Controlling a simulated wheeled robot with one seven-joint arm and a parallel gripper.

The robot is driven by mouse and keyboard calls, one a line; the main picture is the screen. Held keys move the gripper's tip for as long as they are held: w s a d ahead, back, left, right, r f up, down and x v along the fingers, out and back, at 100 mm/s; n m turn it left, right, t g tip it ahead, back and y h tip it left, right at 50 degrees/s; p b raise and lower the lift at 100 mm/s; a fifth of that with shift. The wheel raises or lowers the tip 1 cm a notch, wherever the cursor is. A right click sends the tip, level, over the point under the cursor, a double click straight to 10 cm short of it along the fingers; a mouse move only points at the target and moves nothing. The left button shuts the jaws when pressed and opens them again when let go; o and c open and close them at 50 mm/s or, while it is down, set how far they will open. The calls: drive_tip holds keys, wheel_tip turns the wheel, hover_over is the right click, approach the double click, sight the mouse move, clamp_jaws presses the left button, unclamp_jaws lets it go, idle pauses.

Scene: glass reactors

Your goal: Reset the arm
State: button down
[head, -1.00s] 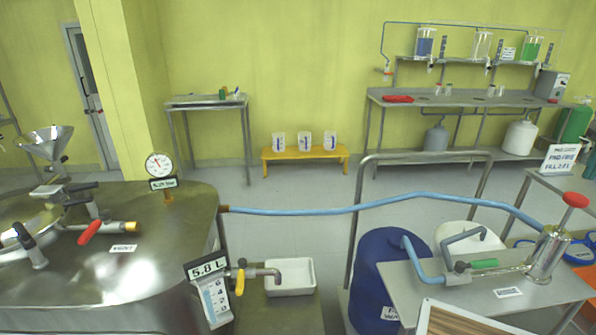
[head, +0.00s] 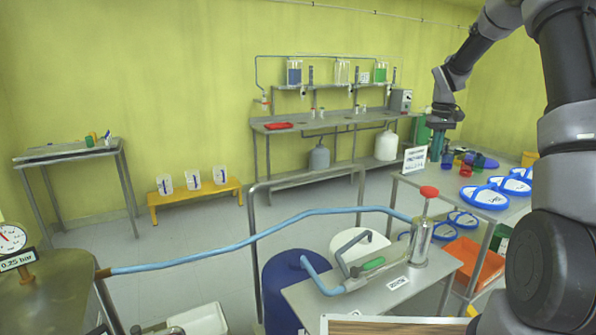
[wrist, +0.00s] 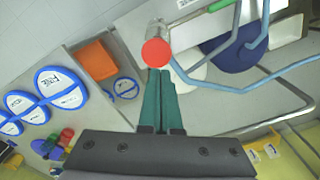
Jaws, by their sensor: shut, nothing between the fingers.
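My arm (head: 575,150) reaches in from the right edge of the head view, raised and bent. My gripper (head: 436,157) points downward at its far end, over the side table. In the wrist view my gripper (wrist: 160,74) has its teal fingers together, with nothing between them. A red knob (wrist: 156,53) shows just past the fingertips there; contact cannot be judged. In the head view the same red knob (head: 429,191) tops a steel pump, below and slightly left of the gripper.
A side table (head: 408,180) holds blue-rimmed discs (head: 484,197) and small coloured cups. An orange bin (head: 474,265) sits below. A blue hose (head: 240,250) runs to the pump.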

drive_tip(key=s+a+r+m+t, duration=0.1)
drive_tip(key=s+a+r+t, duration=0.15)
drive_tip(key=s+r, duration=0.55)
drive_tip(key=s+a+r+m+t, duration=0.1)
drive_tip(key=s+a+r, duration=0.3)
drive_tip(key=s+r, duration=0.5)
drive_tip(key=s+a+r+m+t+y, duration=0.1)
drive_tip(key=s+a, duration=0.1)
drive_tip(key=s, duration=0.7)
drive_tip(key=s+a+r+m+t+y, duration=0.1)
drive_tip(key=s+a+t, duration=0.1)
drive_tip(key=s, duration=0.7)
drive_tip(key=shift+s+m, duration=0.3)
drive_tip(key=shift+m, duration=0.1)
drive_tip(key=shift+t, duration=0.25)
